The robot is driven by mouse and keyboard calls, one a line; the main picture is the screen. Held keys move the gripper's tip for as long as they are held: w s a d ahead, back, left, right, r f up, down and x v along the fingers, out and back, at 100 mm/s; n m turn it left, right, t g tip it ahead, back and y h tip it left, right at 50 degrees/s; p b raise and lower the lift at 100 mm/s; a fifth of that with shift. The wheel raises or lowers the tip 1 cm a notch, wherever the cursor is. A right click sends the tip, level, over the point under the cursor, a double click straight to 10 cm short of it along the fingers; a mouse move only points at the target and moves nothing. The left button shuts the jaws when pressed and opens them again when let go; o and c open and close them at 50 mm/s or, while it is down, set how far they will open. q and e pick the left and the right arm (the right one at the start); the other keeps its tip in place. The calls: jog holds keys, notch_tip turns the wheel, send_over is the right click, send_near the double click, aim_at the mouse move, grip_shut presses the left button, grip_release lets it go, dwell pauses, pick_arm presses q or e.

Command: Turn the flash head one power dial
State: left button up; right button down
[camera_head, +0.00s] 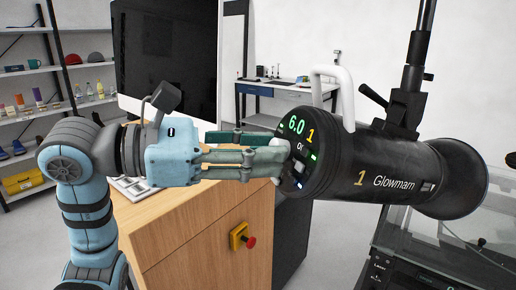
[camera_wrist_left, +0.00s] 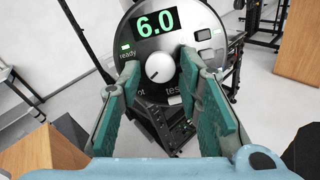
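The flash head (camera_head: 385,178) is a black cylinder marked Glowmarn, with a white handle on top, at the right of the head view. Its round control panel (camera_wrist_left: 195,32) faces my left gripper and reads 6.0 in green. The white power dial (camera_wrist_left: 159,68) sits in the panel's lower middle, with a dark pointer mark on it. My left gripper (camera_head: 268,156) reaches level from the left to the panel. In the wrist view its teal-padded fingers (camera_wrist_left: 161,74) are open on either side of the dial, with a gap showing at each side. My right gripper is in neither view.
A stand with a clamp (camera_head: 403,100) holds the flash head. Below are a wooden cabinet (camera_head: 190,240) with a red button (camera_head: 249,243) and a clear-covered machine (camera_head: 450,250). A monitor (camera_head: 165,55) stands behind my left arm.

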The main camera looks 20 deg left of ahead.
pick_arm(q)
jog(key=shift+a, duration=0.1)
jog(key=v, duration=0.7)
jog(key=shift+s+a, duration=0.15)
jog(key=shift+s, duration=0.05)
jog(key=shift+w, duration=0.1)
